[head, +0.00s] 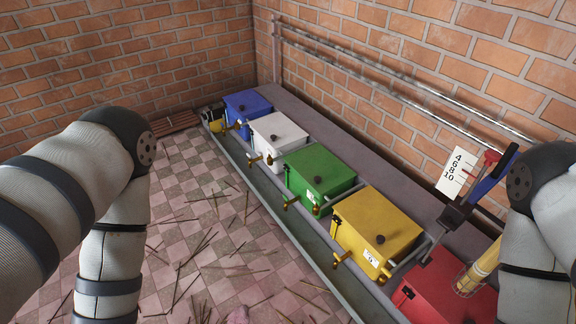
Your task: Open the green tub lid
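The green tub (328,190) stands in the middle of a row of coloured tubs along the brick wall. Its flat green lid (312,160) lies shut on top, with a small dark knob (318,180) on it. A white label and a brass tap (290,203) show at its front. My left arm comes in at the left and runs down out of the picture. My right arm comes in at the right and also runs out at the bottom. Neither gripper shows, and no part of my arms that I see touches the green tub.
A white tub (280,133) and a blue tub (247,106) stand beyond the green one. A yellow tub (375,228) and a red tub (447,288) stand nearer. A scale card (457,172) and metal pipes (400,84) are behind. Thin sticks litter the tiled floor (190,190).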

